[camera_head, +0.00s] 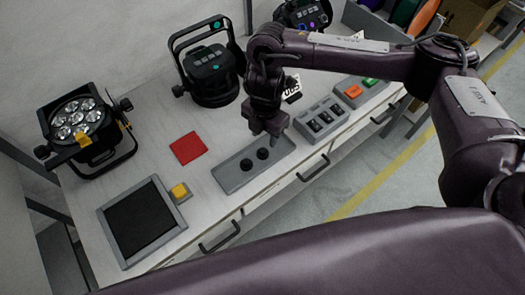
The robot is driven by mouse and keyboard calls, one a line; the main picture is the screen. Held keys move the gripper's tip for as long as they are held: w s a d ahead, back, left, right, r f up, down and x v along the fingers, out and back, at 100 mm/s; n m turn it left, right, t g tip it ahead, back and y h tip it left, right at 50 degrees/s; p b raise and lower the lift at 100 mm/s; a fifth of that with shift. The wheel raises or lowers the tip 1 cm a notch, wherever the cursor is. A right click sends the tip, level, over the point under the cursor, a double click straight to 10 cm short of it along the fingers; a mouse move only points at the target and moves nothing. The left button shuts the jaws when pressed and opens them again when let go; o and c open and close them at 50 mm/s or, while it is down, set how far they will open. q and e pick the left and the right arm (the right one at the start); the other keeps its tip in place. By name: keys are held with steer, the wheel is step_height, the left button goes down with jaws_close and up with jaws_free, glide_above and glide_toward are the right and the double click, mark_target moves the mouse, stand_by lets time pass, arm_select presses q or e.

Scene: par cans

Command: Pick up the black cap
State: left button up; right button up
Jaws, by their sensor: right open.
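Two small black round caps sit side by side on a long grey tray (232,178) near the table's front edge. One black cap (246,164) is on the left, the other black cap (263,154) just right of it. My right gripper (266,134) points down over the tray, close behind and above the right cap. It is open, and I see nothing between its fingers. Whether a fingertip touches the tray cannot be told. My left gripper is not in view.
On the white table, a red square (188,148) lies left of the tray. A black-topped pad (140,222) with a yellow button (180,191) is at front left. A grey box (322,118) with black switches stands right. Par cans (82,125) (211,75) stand behind.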

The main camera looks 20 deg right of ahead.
mark_target(263, 150)
steer(key=shift+d+f, duration=0.25)
steer(key=shift+f, duration=0.05)
steer(key=shift+s+f+b, duration=0.1)
steer(key=shift+f+b, duration=0.25)
steer(key=shift+f, duration=0.6)
steer(key=f, duration=0.2)
steer(key=a+f, duration=0.1)
steer(key=f, duration=0.1)
steer(key=shift+f+b, duration=0.15)
steer(key=shift+b, duration=0.25)
steer(key=shift+f, duration=0.45)
steer(key=c, duration=0.8)
steer(key=shift+o, duration=0.2)
steer(key=shift+r, duration=0.1)
steer(key=shift+r, duration=0.1)
